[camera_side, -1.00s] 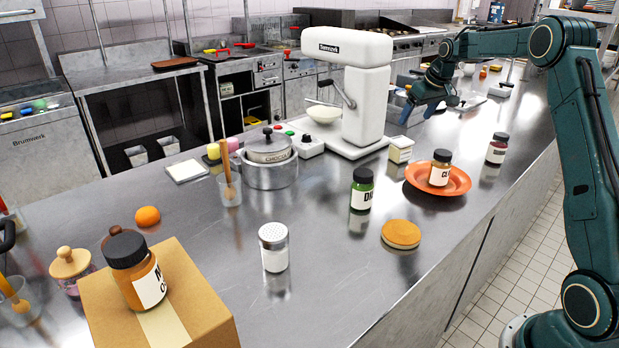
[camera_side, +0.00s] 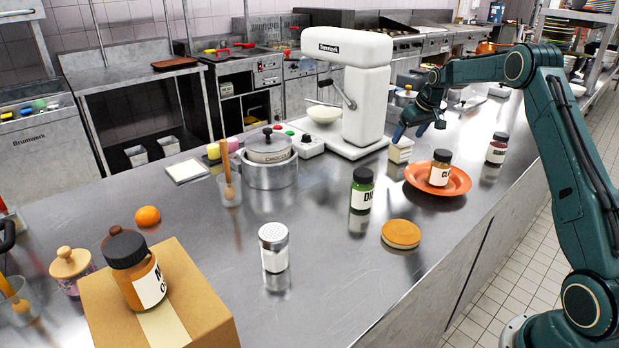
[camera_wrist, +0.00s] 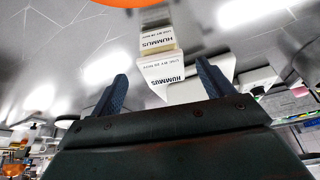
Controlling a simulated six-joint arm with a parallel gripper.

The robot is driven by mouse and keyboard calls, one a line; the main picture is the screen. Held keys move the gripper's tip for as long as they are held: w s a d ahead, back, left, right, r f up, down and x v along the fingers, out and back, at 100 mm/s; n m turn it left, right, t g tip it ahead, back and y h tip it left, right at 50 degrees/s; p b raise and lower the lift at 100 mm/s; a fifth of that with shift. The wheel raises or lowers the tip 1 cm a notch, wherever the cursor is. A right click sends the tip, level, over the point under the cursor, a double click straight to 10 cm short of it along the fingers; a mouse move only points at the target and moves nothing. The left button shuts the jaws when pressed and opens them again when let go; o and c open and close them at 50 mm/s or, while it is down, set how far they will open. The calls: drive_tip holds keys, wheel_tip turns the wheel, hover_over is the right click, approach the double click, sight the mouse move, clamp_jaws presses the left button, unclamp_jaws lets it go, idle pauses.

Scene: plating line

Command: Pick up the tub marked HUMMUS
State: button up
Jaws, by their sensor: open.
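The white HUMMUS tub (camera_side: 400,153) stands on the steel counter just right of the white mixer's base. In the wrist view, the HUMMUS tub (camera_wrist: 163,72) lies ahead, in line with the gap between my fingers, and black lettering shows on two of its faces. My gripper (camera_side: 419,129) is open and empty, above and a little right of the tub in the side view. In the wrist view, my gripper's fingers (camera_wrist: 161,85) are spread wide on either side of the tub's near part. I cannot tell whether either finger touches it.
The orange plate (camera_side: 458,187) with a labelled jar (camera_side: 440,168) stands close to the tub's right. The white mixer (camera_side: 366,95) is close on its left. A green jar (camera_side: 362,190) and a dark-lidded jar (camera_side: 497,148) stand farther off.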

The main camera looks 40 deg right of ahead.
sight(400, 148)
drive_tip(key=shift+x, duration=0.9)
drive_tip(key=shift+x, duration=2.6)
drive_tip(key=shift+w+a, duration=0.1)
drive_tip(key=shift+c, duration=0.4)
drive_tip(key=shift+r, duration=0.1)
drive_tip(key=c, duration=1.1)
